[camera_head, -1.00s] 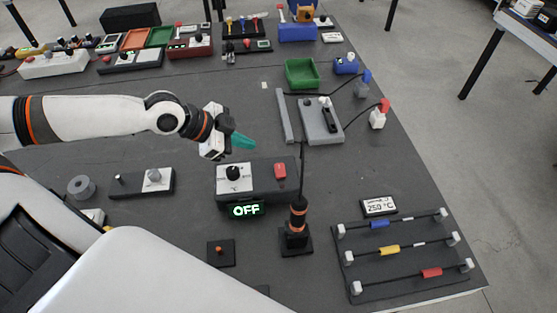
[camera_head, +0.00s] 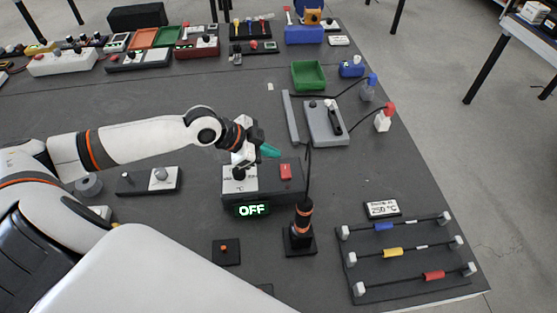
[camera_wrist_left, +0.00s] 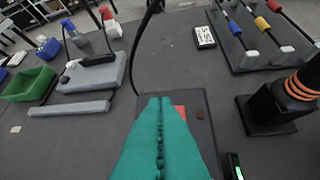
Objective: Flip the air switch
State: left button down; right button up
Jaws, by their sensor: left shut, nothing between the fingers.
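The control station (camera_head: 262,197) is a dark box on the table with a white dial panel, a red switch (camera_head: 286,172) on its top right, and a green-lit display (camera_head: 252,209) reading OFF. My left gripper (camera_head: 270,151) has teal fingers that are shut and empty. In the head view they are just behind and left of the red switch, apart from it in the picture. In the left wrist view the shut fingers (camera_wrist_left: 160,100) cover most of the red switch (camera_wrist_left: 180,110), and only a red part shows beside them. My right gripper is not in view.
A rack (camera_head: 410,255) with coloured pieces is at right. A grey device (camera_head: 322,125) and green tray (camera_head: 308,75) lie behind. A small block (camera_head: 226,251) sits in front.

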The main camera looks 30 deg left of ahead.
aim_at(289, 166)
pick_arm(q)
jog(key=x, duration=0.3)
jog(key=shift+d+r, duration=0.1)
jog(key=f, duration=0.2)
jog(key=f+p, duration=0.1)
jog(key=shift+w+a+f, duration=0.2)
jog(key=shift+w+a, duration=0.05)
jog(key=shift+w, duration=0.05)
jog(key=shift+f, duration=0.4)
